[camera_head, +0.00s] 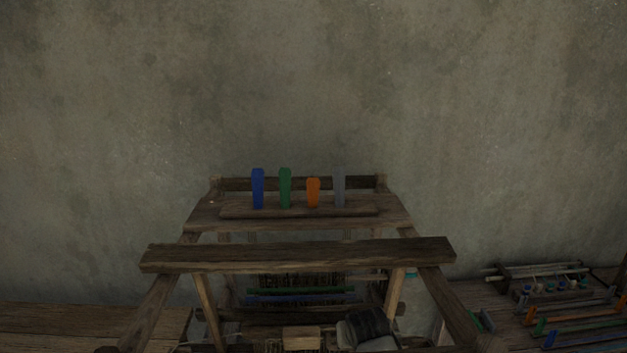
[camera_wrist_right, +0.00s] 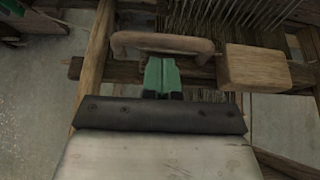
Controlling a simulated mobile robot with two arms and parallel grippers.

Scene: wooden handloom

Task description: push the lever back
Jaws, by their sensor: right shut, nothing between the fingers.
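Several coloured levers stand in a row on the loom's top shelf in the head view: a blue lever (camera_head: 258,188), a green lever (camera_head: 285,188), an orange lever (camera_head: 313,193) and a grey lever (camera_head: 340,188). The orange one looks shorter than the others. My right gripper (camera_wrist_right: 162,76) is shut and empty, with green fingertips. In the right wrist view its tips are close to a rounded wooden handle (camera_wrist_right: 165,41); I cannot tell whether they touch. My right wrist shows low in the head view, well below the coloured levers. My left gripper is not in view.
A wooden block (camera_wrist_right: 255,68) is beside the handle, with hanging loom threads (camera_wrist_right: 225,15) behind. A thick front beam (camera_head: 300,254) crosses the loom frame. A side table (camera_head: 570,310) at right holds coloured tools. A bare wooden surface (camera_head: 90,325) is at left.

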